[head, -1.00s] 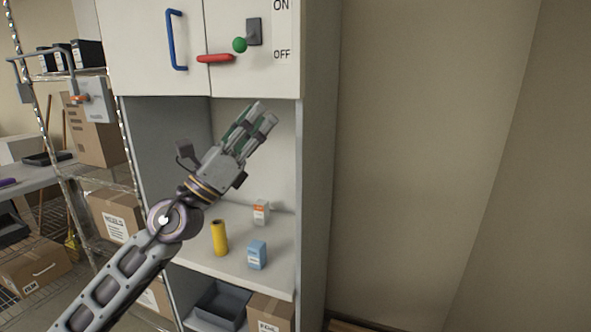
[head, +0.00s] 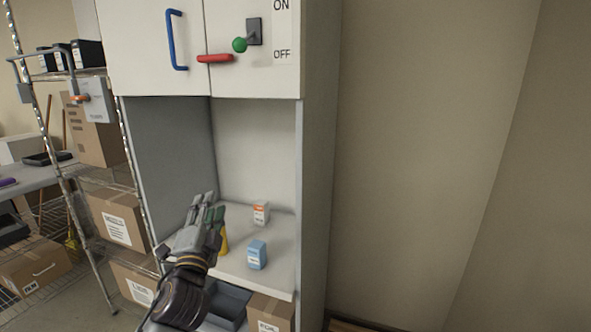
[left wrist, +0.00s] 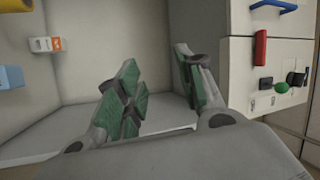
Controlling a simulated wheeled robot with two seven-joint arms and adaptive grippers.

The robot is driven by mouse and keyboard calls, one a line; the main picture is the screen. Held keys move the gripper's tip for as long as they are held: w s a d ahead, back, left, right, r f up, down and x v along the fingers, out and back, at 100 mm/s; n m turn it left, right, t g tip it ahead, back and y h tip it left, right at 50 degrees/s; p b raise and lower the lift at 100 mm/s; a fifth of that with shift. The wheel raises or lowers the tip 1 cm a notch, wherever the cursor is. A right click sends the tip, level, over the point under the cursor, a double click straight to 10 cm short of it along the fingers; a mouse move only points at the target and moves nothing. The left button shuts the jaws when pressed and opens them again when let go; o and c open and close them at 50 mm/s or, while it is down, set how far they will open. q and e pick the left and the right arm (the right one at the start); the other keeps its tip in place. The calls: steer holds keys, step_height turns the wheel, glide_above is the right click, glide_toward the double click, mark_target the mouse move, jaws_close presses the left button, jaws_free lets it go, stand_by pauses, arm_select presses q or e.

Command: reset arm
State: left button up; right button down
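My left gripper (head: 208,208) is in front of the open cabinet bay, low, with its fingers pointing up. It hides most of the yellow cylinder (head: 224,242) behind it. In the left wrist view its green-padded fingers (left wrist: 160,85) are apart with nothing between them. The white cabinet has a blue handle (head: 176,40), a red handle (head: 215,58) and a green-knobbed lever (head: 240,45) on a switch plate between ON and OFF labels. My right gripper is not in view.
A blue box (head: 257,254) and an orange-white box (head: 261,212) stand on the bay shelf (head: 282,272). A grey bin (head: 228,304) and a carton (head: 270,313) are below. A wire rack with cartons (head: 118,217) is at the left. Bare wall fills the right.

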arm_select(q)
steer(key=s+a+f+n+g, duration=0.1)
steer(key=s+f+n+g, duration=0.15)
steer(key=f, duration=0.55)
steer(key=s+a+f+n+g+y, duration=0.1)
steer(key=s+a+f+n+g, duration=0.2)
steer(key=f, duration=0.5)
steer(key=s+f+n+g, duration=0.2)
steer(key=s+f+g, duration=0.15)
steer(key=f, duration=0.45)
steer(key=s+d+f+n+g+h, duration=0.1)
steer(key=s+f+n+g, duration=0.1)
steer(key=s+f+g, duration=0.5)
steer(key=s+d+f+n+g+h, duration=0.2)
steer(key=s+f, duration=0.6)
steer(key=s, duration=0.4)
step_height(320, 180, down, 33)
steer(key=s+g, duration=0.1)
steer(key=s, duration=0.1)
steer(key=s+a+f, duration=0.2)
steer(key=s+f, duration=0.8)
steer(key=s, duration=0.1)
steer(key=s+a+f+g, duration=0.1)
steer(key=s+a+f, duration=0.2)
steer(key=s+f, duration=0.6)
steer(key=shift+s+f+y, duration=0.3)
steer(key=shift+s+f, duration=0.05)
steer(key=shift+s, duration=0.85)
steer(key=shift+m, duration=0.25)
steer(key=shift+c, duration=0.3)
